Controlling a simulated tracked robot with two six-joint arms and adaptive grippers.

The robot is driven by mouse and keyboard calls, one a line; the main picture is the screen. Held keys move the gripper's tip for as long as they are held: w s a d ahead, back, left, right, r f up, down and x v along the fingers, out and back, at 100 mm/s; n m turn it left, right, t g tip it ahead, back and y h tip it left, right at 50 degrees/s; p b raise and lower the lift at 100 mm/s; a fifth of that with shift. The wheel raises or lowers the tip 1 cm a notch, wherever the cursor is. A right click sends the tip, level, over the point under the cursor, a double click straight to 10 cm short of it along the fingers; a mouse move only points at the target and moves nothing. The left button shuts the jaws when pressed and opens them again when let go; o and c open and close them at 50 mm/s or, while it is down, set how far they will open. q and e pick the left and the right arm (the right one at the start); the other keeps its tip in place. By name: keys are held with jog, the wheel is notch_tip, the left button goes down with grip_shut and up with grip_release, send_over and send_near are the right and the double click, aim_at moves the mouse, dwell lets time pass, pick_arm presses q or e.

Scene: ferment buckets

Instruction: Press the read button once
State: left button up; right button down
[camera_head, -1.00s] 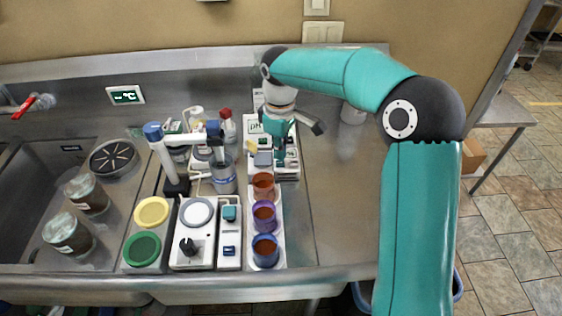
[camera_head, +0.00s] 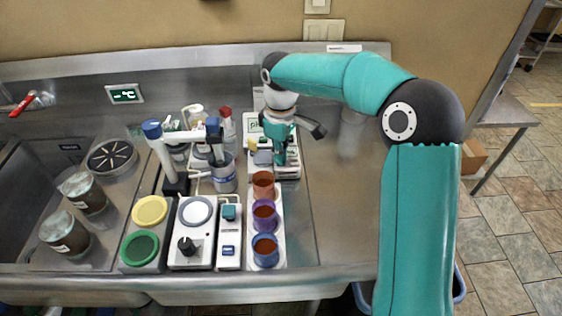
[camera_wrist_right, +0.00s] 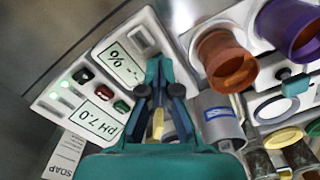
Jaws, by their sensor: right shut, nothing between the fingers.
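A white meter panel (camera_wrist_right: 118,72) fills the upper left of the right wrist view. I cannot read which is the read button. The panel (camera_head: 253,124) also shows at the back centre in the head view, partly hidden by my arm. My right gripper (camera_wrist_right: 164,82) is shut and empty, pointing down at the panel's near right edge; contact is unclear. My left gripper is not in view.
Orange (camera_head: 263,184), purple (camera_head: 264,213) and blue (camera_head: 265,250) cups stand in a row in front of the panel. A grey jar (camera_head: 222,175) and a blue-white stand (camera_head: 175,165) are left of my gripper. The steel counter on the right (camera_head: 345,215) is clear.

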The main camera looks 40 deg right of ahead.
jog(key=shift+f, duration=0.3)
jog(key=shift+r, duration=0.1)
jog(key=shift+r+p, duration=2.55)
jog(key=shift+r, duration=0.45)
